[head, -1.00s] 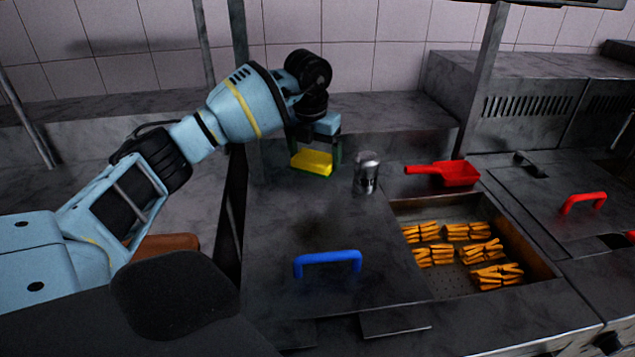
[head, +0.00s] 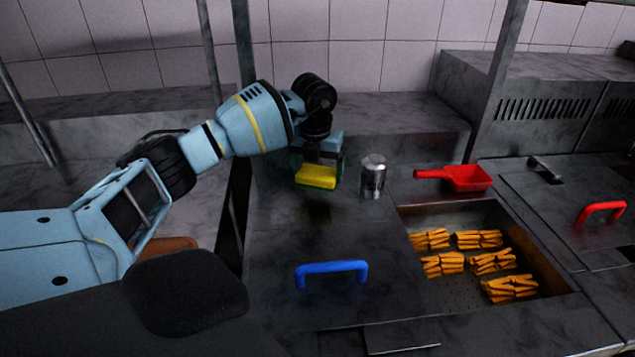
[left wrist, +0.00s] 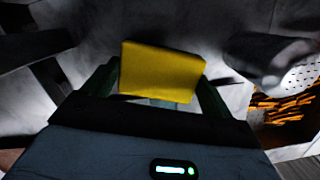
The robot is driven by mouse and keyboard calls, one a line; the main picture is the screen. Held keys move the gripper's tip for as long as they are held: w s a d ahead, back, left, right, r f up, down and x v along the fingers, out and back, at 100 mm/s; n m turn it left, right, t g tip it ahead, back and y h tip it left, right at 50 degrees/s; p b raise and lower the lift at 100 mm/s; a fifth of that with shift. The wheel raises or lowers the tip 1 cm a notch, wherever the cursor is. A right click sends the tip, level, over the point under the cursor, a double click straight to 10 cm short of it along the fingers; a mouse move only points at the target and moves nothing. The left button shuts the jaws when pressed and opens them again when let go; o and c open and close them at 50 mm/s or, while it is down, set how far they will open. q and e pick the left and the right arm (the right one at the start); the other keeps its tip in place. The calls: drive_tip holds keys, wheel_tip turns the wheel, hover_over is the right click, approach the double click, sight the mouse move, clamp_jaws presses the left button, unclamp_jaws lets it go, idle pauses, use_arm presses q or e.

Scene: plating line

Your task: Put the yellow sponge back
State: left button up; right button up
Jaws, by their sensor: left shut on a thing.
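The yellow sponge (head: 316,175) has a green underside and is held between the fingers of my left gripper (head: 317,168). It is near the back of the dark metal counter, left of the shaker. In the left wrist view the sponge (left wrist: 162,71) sits between the two dark green fingers (left wrist: 160,92). My left gripper is shut on it. I cannot tell whether the sponge touches the counter. My right gripper is not in view.
A metal shaker (head: 373,177) stands close to the right of the sponge. A red scoop (head: 462,178) lies behind a sunken bin (head: 535,240) holding several orange bundles. A blue handle (head: 331,272) is on the lid in front. A red handle (head: 601,211) is at the right.

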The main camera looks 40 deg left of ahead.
sight(317, 173)
use_arm(q)
drive_tip(key=shift+f, duration=1.85)
drive_tip(key=shift+f, duration=0.15)
drive_tip(key=o, duration=0.9)
drive_tip(key=shift+o, duration=0.2)
drive_tip(key=r, duration=0.4)
drive_tip(key=s+r, duration=0.1)
drive_tip(key=r, duration=0.7)
drive_tip(key=shift+s+d+r, duration=0.1)
drive_tip(key=shift+s+d, duration=0.1)
drive_tip(key=shift+d, duration=0.2)
